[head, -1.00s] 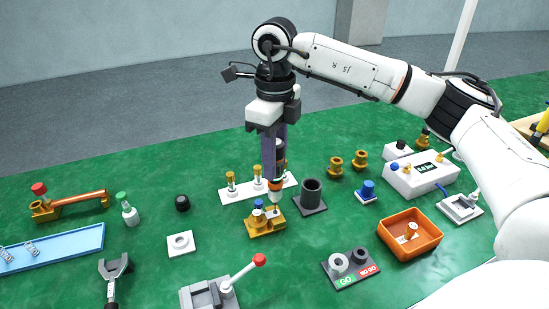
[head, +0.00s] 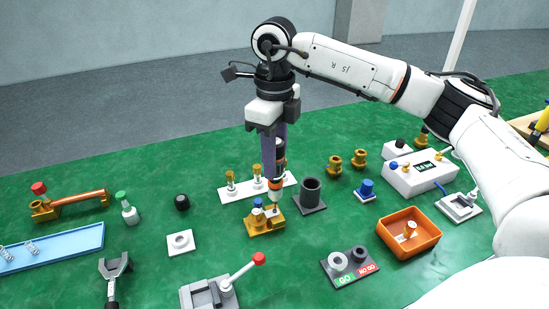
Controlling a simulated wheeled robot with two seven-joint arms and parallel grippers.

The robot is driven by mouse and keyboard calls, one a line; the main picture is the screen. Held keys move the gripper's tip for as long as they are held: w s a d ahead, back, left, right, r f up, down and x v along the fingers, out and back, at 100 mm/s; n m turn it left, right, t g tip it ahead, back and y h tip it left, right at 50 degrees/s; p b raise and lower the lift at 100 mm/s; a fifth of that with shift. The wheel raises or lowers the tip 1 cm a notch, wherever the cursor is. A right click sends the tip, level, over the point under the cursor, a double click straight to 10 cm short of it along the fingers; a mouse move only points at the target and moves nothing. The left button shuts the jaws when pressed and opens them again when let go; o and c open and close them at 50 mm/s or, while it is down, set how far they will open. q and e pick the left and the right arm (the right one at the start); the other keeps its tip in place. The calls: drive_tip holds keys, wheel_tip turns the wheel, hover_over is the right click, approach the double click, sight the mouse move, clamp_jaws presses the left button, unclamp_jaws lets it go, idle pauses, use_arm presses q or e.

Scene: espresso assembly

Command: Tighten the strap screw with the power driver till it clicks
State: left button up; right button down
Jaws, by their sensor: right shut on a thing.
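My right gripper (head: 275,145) is shut on the power driver (head: 277,185), which it holds upright with its tip pointing down. The driver has an orange band, and its tip is at the brass strap block (head: 262,225) near the middle of the mat. A blue-topped part (head: 258,204) stands on that block, left of the driver tip. The strap screw is too small and too covered by the driver tip to tell apart. Whether the tip sits fully in the screw cannot be told.
Behind the block is a white rack (head: 230,196) with brass parts. A dark cup (head: 310,195) stands close on the right. An orange bin (head: 409,232), a GO/NO GO gauge (head: 349,267) and a red-knobbed lever clamp (head: 222,289) lie around. The mat left of the block is partly free.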

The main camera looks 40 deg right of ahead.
idle(0.8)
drive_tip(key=shift+w+r+p, duration=0.1)
drive_tip(key=shift+r+p, duration=0.45)
drive_tip(key=shift+p, duration=0.1)
drive_tip(key=shift+r+p, duration=1.9)
drive_tip(key=shift+r, duration=0.6)
drive_tip(key=shift+f, duration=0.1)
